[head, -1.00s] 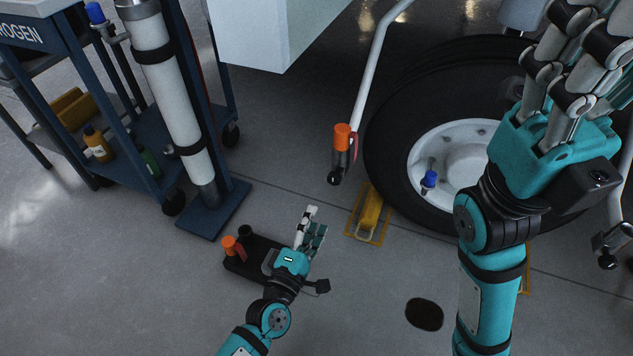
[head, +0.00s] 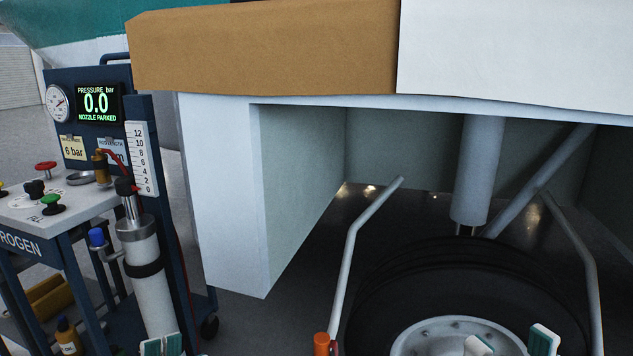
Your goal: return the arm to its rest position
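Only the fingertips of my two grippers show, at the bottom edge of the head view. My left gripper (head: 161,345) shows two pale tips with teal pads close together, in front of the lower part of the cart's white cylinder; the gap between them is unclear. My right gripper (head: 511,342) shows two tips well apart, in front of the wheel, with nothing seen between them. Both arms and the gripper bodies are below the view.
The nitrogen cart (head: 40,220) stands at the left; its display (head: 97,102) reads 0.0 bar, nozzle parked. A white-and-tan fuselage (head: 270,50) overhangs ahead. The wheel (head: 470,300) and slanted struts (head: 365,240) fill the lower right. An orange-capped fitting (head: 322,344) sits between the grippers.

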